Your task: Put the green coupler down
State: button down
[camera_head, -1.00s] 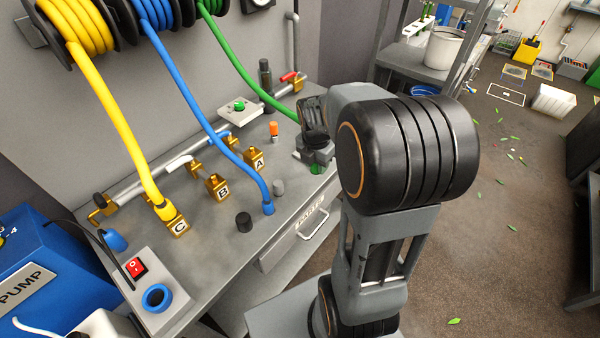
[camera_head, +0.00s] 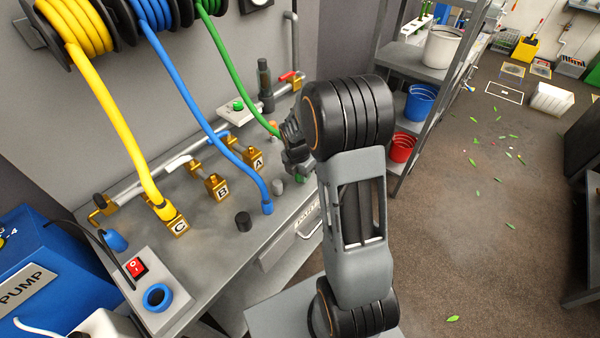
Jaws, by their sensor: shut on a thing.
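The green hose (camera_head: 237,88) runs from its reel down to my gripper (camera_head: 296,160), at the right side of the bench (camera_head: 210,245). My gripper is shut on the green coupler at the hose's end. The jaws and arm hide most of the coupler, so I cannot tell whether it touches the bench. Brass port A (camera_head: 255,160) is to the left of my gripper, with port B (camera_head: 217,188) further left. The yellow hose (camera_head: 112,125) ends at brass port C (camera_head: 179,226).
The blue hose (camera_head: 200,112) ends on the bench at its blue coupler (camera_head: 268,208). A dark cap (camera_head: 243,222) and a grey cap (camera_head: 278,187) stand close by. A drawer handle (camera_head: 310,228) is on the bench front. A grey shelf (camera_head: 415,72) stands beyond my arm.

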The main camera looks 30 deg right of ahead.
jog(key=shift+f, duration=0.2)
jog(key=c, duration=0.8)
grip_release()
jog(key=shift+o, duration=0.2)
jog(key=r, duration=0.4)
jog(key=a+r, duration=0.1)
jog(key=r, duration=0.7)
jog(key=shift+s+a, duration=0.15)
jog(key=shift+s, duration=0.15)
jog(key=s+a+r+m+t, duration=0.1)
jog(key=s+a+m, duration=0.2)
jog(key=s+m, duration=0.2)
jog(key=s+a+r+m+t, duration=0.1)
jog(key=s+m, duration=0.4)
jog(key=m, duration=0.5)
jog(key=s+a+r+m+t+y, duration=0.1)
jog(key=s+a+r+m, duration=0.2)
jog(key=m, duration=0.5)
jog(key=shift+s+a, duration=0.85)
jog(key=shift+s, duration=0.45)
